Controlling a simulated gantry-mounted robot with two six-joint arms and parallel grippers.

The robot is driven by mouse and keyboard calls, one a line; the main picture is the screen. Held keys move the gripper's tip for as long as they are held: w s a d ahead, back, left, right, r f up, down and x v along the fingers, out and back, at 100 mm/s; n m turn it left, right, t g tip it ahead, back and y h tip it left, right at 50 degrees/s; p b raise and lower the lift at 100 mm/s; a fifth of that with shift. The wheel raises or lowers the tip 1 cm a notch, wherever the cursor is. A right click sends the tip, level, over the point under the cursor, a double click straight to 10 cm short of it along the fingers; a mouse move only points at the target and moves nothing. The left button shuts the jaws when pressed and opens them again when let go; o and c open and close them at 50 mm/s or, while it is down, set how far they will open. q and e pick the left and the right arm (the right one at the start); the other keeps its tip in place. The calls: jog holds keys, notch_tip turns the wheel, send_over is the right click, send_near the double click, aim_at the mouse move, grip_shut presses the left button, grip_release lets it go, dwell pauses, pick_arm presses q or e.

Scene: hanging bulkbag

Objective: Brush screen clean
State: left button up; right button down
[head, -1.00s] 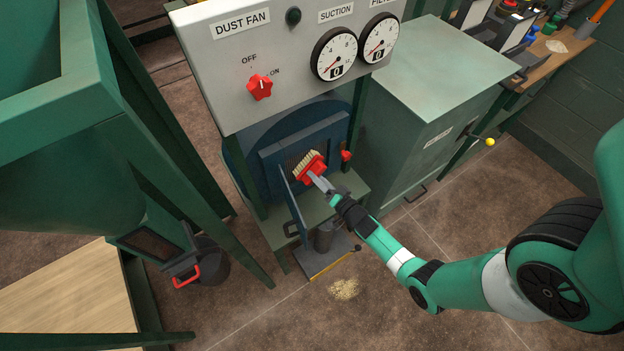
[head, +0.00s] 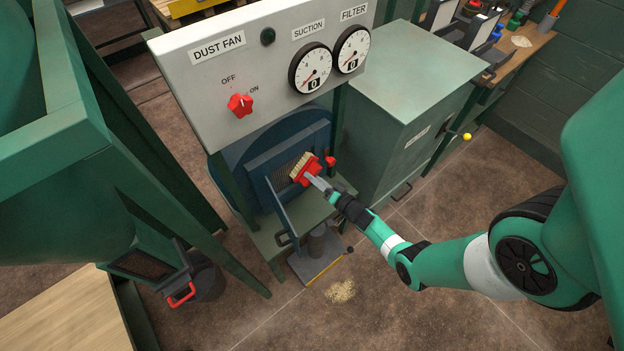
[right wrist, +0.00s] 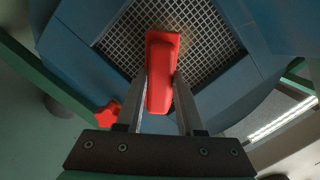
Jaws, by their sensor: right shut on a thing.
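A red brush (head: 311,169) with pale bristles is in my right gripper (head: 316,181), whose fingers are shut on its red handle. The bristles are at the right part of the screen (head: 285,173), a mesh in the open port of the blue fan housing. In the right wrist view the red brush (right wrist: 161,75) lies between the fingers (right wrist: 160,100), in front of the metal mesh screen (right wrist: 205,30). Whether the bristles touch the mesh is hidden there. The mesh around the brush looks mostly clear. My left gripper is not in view.
A hinged blue door (head: 283,212) stands open below left of the screen. A red knob (head: 330,161) sits right of it. The dust fan panel (head: 205,75) overhangs above. A green cabinet (head: 405,95) stands to the right. A pale dust pile (head: 340,291) lies on the floor.

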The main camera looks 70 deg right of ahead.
jog(key=shift+s+d, duration=0.15)
jog(key=p+v, duration=0.1)
jog(key=v, duration=0.2)
jog(key=p+v, duration=0.1)
jog(key=v, duration=0.2)
jog(key=shift+f+p, duration=0.15)
jog(key=shift+p, duration=0.15)
jog(key=v, duration=0.1)
jog(key=p+v, duration=0.1)
jog(key=v, duration=0.1)
jog(key=shift+w+a+f, duration=0.1)
jog(key=shift+w+a, duration=0.1)
jog(key=shift+a, duration=0.05)
jog(key=shift+s, duration=0.1)
